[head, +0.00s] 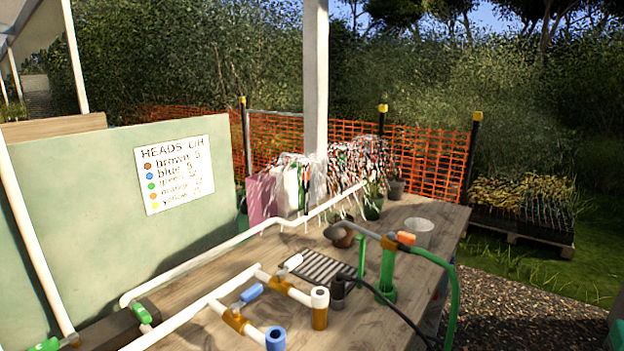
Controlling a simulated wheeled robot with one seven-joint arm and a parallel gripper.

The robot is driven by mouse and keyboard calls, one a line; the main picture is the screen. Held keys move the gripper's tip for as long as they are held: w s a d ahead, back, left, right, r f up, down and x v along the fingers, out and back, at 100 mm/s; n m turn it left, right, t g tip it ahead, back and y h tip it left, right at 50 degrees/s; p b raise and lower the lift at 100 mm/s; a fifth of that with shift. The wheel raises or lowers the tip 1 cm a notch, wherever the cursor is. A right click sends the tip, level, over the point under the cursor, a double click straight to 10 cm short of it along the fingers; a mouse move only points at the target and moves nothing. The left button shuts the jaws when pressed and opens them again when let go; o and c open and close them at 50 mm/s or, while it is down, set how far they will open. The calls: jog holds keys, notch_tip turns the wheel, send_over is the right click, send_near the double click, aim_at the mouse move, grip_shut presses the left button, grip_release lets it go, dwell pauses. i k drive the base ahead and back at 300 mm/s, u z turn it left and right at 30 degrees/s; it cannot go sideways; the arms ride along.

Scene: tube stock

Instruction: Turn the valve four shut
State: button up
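Several valves sit on white pipework on the wooden bench. One has a blue handle (250,293) on an orange-brown fitting (236,320). Another has a white handle (291,264) beside an orange-brown fitting (278,285). A green-handled valve (142,314) sits further left, and another green piece (46,344) shows at the bottom left edge. An orange handle (405,238) tops the green standpipe on the right. I see no number on any of them, so I cannot tell which is valve four. My gripper is not in view.
The wooden bench (215,262) carries a dark grate (321,267), a black hose, a green hose (455,290), pots and a pale bucket (419,232). A white post (316,100) rises behind. A sign (174,174) listing colours and numbers hangs on the green board (80,190).

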aim_at(142, 314)
jog(key=u, duration=1.55)
